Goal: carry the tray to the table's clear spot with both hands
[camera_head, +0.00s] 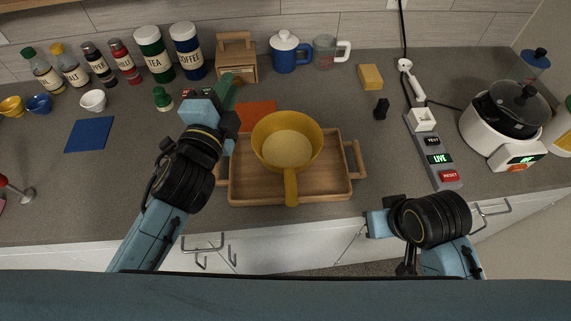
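A wooden tray (240,190) with a raised rim and a handle at each side lies on the grey counter near the front edge. A yellow pan (287,150) stands in it, its handle pointing to the front. My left gripper (230,108) is above the counter, just beyond the tray's back left corner and left handle. A green piece shows at its tip; I cannot tell whether its fingers are apart. My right gripper (372,224) is low by the counter's front edge, right of the tray and apart from it; its fingers are mostly hidden.
An orange mat (258,114) lies behind the tray, a blue mat (90,134) at left. Jars, a toaster-like wooden box (238,58) and mugs line the back. A power strip (432,150) and rice cooker (500,125) stand at right.

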